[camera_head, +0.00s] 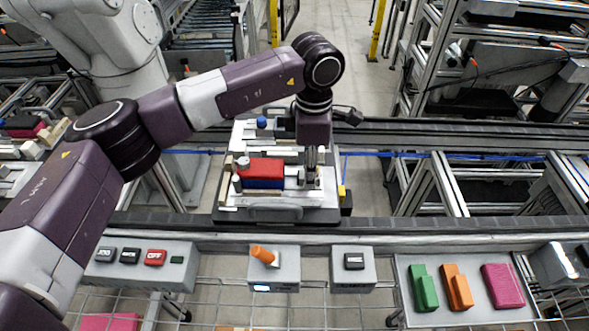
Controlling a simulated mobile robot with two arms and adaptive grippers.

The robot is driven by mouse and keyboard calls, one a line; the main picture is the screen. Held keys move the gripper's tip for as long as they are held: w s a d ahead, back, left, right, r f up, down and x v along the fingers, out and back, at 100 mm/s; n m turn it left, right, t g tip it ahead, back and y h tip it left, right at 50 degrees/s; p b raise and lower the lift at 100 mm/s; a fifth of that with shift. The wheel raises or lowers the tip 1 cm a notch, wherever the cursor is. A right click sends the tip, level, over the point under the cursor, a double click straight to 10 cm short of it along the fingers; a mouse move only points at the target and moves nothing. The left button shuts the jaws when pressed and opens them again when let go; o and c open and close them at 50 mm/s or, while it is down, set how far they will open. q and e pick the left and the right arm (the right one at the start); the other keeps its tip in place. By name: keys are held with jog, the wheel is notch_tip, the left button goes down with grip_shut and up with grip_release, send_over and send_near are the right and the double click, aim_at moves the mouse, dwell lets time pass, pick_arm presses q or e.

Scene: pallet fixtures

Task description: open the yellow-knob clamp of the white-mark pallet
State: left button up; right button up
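A pallet (235,213) with light fixture plates sits on the conveyor at the middle of the view. A red and blue block (262,172) lies on it. A blue knob (262,122) stands at its back left. A small yellow part (341,191) shows at its right edge; I cannot tell if it is the clamp's knob. No white mark can be made out clearly. My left gripper (312,170) points down over the pallet's right side, just right of the block. Its fingers are small and partly merged with the fixture, so their opening is unclear. My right gripper is out of view.
Conveyor rails (450,229) run left to right. In front stand a button box (140,262), an orange-lever box (272,272) and a one-button box (353,268). A tray (467,318) holds green, orange and pink blocks. A robot arm stands behind left.

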pick_arm(q)
jog(key=shift+r+p, duration=1.55)
jog(key=shift+r, duration=2.35)
jog(key=shift+f, duration=0.1)
